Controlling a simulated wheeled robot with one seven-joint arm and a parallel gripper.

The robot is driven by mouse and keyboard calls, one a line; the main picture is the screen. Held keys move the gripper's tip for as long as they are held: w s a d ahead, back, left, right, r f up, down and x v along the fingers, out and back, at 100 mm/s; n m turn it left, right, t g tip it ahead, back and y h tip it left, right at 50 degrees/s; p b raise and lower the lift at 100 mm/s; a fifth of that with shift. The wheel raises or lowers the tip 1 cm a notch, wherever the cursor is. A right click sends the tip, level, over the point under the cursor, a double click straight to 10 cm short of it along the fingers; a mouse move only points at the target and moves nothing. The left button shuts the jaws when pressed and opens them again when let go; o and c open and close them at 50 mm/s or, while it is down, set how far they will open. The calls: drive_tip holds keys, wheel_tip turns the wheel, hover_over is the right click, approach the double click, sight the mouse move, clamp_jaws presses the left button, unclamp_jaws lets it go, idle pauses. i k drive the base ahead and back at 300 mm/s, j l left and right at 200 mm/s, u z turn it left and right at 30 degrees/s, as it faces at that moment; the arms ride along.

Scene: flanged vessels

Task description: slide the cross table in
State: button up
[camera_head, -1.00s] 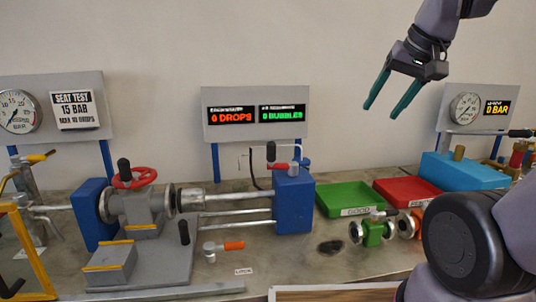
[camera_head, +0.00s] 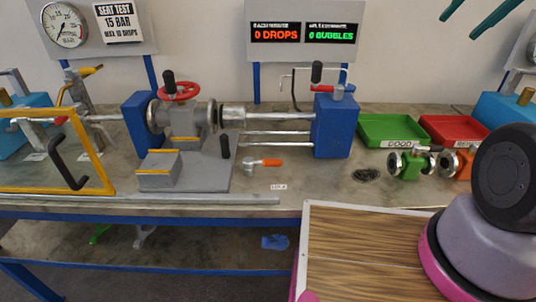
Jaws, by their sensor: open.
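The cross table (camera_head: 210,178) is a grey plate on the bench at centre left, with an upright black knob handle (camera_head: 225,147) on its right side. A grey valve (camera_head: 183,122) with a red handwheel stands on it, its flanges between two blue blocks. The valve's right flange is close to the end of a silver ram (camera_head: 245,113); I cannot tell if they touch. My gripper (camera_head: 458,27) is open and empty at the top right edge, high and well away from the cross table. Only its teal fingers show.
A yellow-framed guard (camera_head: 108,178) with a black handle stands at left. A small orange-handled valve (camera_head: 263,163) lies right of the plate. Green (camera_head: 392,130) and red (camera_head: 455,132) trays are at the back right, with small flanged valves before them. A wooden-topped surface (camera_head: 370,255) is at front right.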

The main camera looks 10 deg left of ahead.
sight(203, 162)
drive_tip(key=u, duration=1.75)
